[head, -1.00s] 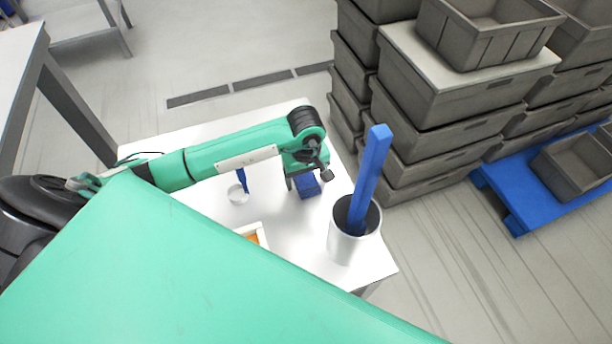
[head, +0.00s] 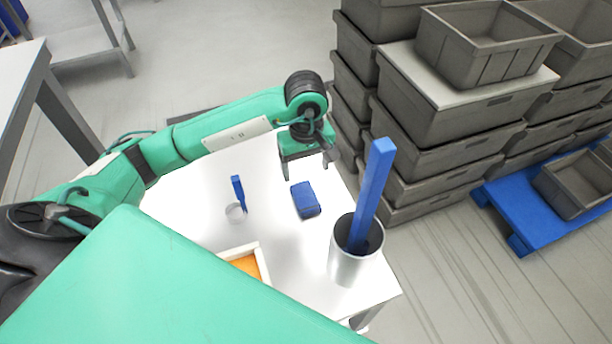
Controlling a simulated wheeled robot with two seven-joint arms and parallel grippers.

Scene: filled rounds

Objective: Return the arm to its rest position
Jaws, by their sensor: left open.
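My left arm reaches in from the left over the white table (head: 190,202). My left gripper (head: 307,168) is open and empty above the far right part of the table. A small blue block (head: 305,199) lies on the table just below it in the picture, apart from the fingers. My right gripper is not in view.
A silver cylinder (head: 352,268) holding a tall blue bar (head: 371,195) stands at the table's right edge. Stacked grey crates (head: 447,122) rise behind.

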